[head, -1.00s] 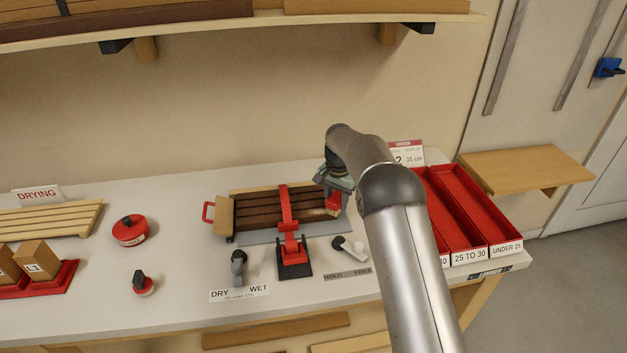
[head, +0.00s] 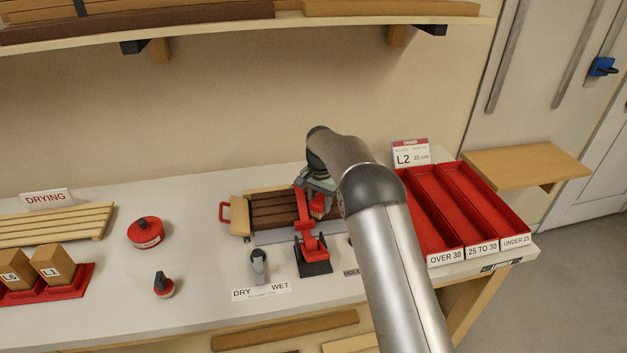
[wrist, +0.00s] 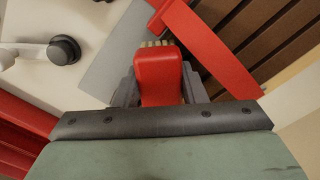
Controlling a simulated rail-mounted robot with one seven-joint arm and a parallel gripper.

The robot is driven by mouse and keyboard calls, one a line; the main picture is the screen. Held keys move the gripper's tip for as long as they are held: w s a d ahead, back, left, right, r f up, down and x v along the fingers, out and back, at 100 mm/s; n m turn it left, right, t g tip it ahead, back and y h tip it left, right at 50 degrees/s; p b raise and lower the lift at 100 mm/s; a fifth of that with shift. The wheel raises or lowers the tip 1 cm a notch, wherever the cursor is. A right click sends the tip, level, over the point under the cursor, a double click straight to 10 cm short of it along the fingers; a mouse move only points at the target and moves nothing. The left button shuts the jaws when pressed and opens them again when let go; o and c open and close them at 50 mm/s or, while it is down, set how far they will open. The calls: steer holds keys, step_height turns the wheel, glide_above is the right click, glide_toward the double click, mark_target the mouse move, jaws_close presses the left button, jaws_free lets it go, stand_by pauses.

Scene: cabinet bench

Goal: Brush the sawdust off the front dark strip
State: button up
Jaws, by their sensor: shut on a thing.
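The dark strips lie side by side in a wooden holder; the front dark strip (head: 272,226) is nearest me in the head view. The strips show again at upper right in the wrist view (wrist: 262,38). My gripper (head: 318,196) is shut on a red brush (wrist: 158,76) with pale bristles. In the wrist view the bristles are over the grey plate, just beside the red clamp bar (wrist: 208,45). My gripper and the clamp hide the right part of the strips in the head view. I cannot make out sawdust, nor whether the bristles touch anything.
The red clamp stands on a black base (head: 314,260) across the strips. A DRY/WET switch (head: 259,266) is in front. Red trays (head: 470,210) stand at right, a red round tin (head: 146,232) at left. Bare bench lies between tin and holder.

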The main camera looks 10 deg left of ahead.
step_height(320, 180, up, 2)
steer(key=shift+w+r, duration=0.1)
steer(key=shift+r, duration=0.15)
steer(key=shift+d+r+p, duration=0.2)
steer(key=shift+r+p, duration=0.15)
steer(key=shift+p, duration=0.1)
steer(key=shift+r+p, duration=1.55)
steer(key=shift+r, duration=0.95)
